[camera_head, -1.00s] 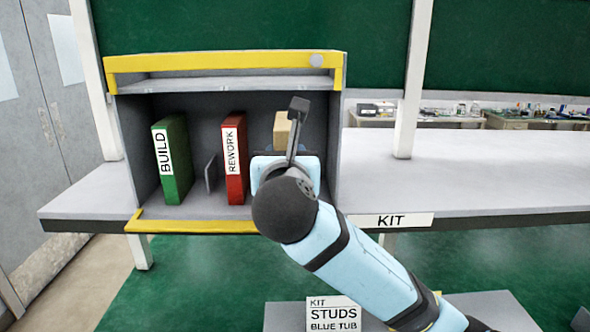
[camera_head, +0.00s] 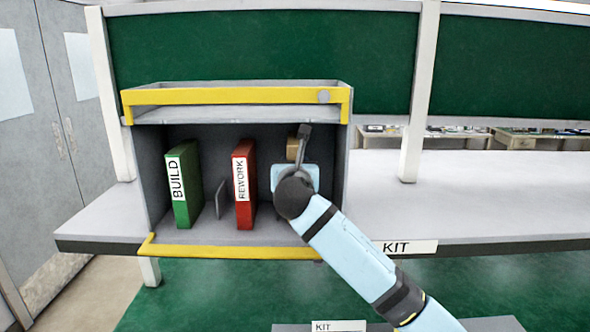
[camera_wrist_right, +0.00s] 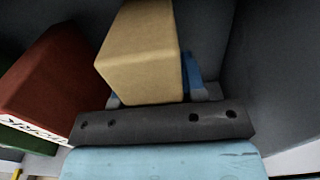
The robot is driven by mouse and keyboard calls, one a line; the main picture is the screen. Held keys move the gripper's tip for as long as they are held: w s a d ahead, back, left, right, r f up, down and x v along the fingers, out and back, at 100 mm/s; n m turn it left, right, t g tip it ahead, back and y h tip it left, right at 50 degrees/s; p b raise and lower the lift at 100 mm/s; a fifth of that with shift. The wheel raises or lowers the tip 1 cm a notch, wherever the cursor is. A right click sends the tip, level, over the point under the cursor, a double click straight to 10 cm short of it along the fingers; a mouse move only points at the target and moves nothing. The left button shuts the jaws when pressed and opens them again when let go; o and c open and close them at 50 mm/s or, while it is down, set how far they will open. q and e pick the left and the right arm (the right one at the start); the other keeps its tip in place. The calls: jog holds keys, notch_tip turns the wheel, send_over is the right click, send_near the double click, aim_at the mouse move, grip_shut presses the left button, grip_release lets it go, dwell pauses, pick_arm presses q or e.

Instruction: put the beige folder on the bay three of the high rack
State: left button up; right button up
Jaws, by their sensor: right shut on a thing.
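The beige folder (camera_head: 292,149) is in the right part of the grey rack (camera_head: 236,96), right of the red REWORK binder (camera_head: 244,185). In the right wrist view the folder (camera_wrist_right: 140,55) stands beyond my wrist, with bluish finger parts at its base. My right gripper (camera_head: 293,172) is shut on it, mostly hidden behind my own wrist in the head view. Whether the folder's bottom touches the rack floor is hidden. My left gripper is not in view.
A green BUILD binder (camera_head: 184,185) stands at the rack's left. A thin grey divider (camera_head: 220,199) is between the binders. The rack's right wall (camera_wrist_right: 275,75) is close beside my gripper. A yellow lip (camera_head: 230,251) edges the rack floor. The bench right of the rack is clear.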

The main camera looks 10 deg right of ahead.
jog(key=shift+f, duration=0.85)
jog(key=o, duration=1.1)
jog(key=shift+f, duration=0.1)
jog(key=shift+s+a+b, duration=0.3)
jog(key=shift+s+a, duration=0.1)
jog(key=shift+s, duration=1.6)
jog(key=shift+s+a+b, duration=0.35)
jog(key=shift+s+a, duration=0.05)
jog(key=shift+s, duration=1.55)
jog(key=shift+s+a+b, duration=0.3)
jog(key=shift+s+a, duration=0.1)
jog(key=shift+s, duration=1.6)
